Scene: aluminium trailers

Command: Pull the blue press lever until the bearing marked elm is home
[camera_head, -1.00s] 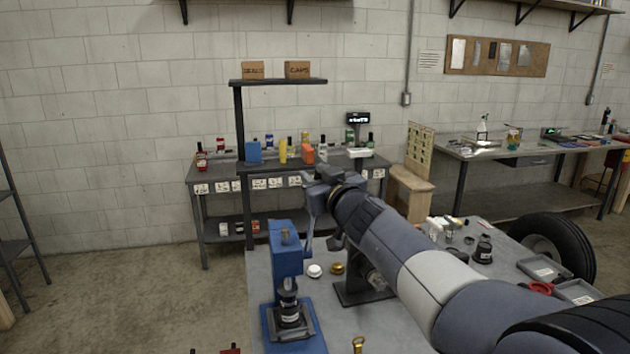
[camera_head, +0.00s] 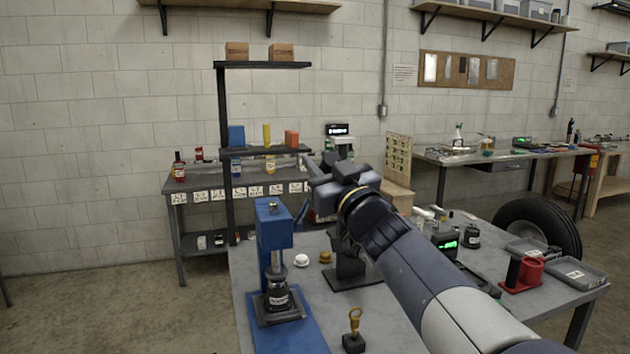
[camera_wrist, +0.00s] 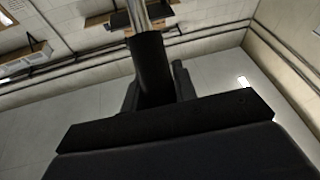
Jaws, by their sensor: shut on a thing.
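The blue press (camera_head: 273,225) stands on its blue base at the near left of the bench. Its lever shows as a thin arm (camera_head: 302,211) at the press's right side, running up to my gripper. A dark bearing (camera_head: 278,296) with a pale label sits under the ram; I cannot read the label. My gripper (camera_head: 322,172) is above and right of the press, shut on the lever. In the wrist view the lever's black grip (camera_wrist: 151,62) is between the jaws, with its metal rod (camera_wrist: 138,14) beyond. The bearing's seat is too small to judge.
A white cap (camera_head: 302,260) and a gold cap (camera_head: 326,257) lie right of the press. A gold-handled tool on a black block (camera_head: 354,325) stands at the front. A green readout (camera_head: 446,243), red stand (camera_head: 524,272) and grey tray (camera_head: 575,274) are on the right.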

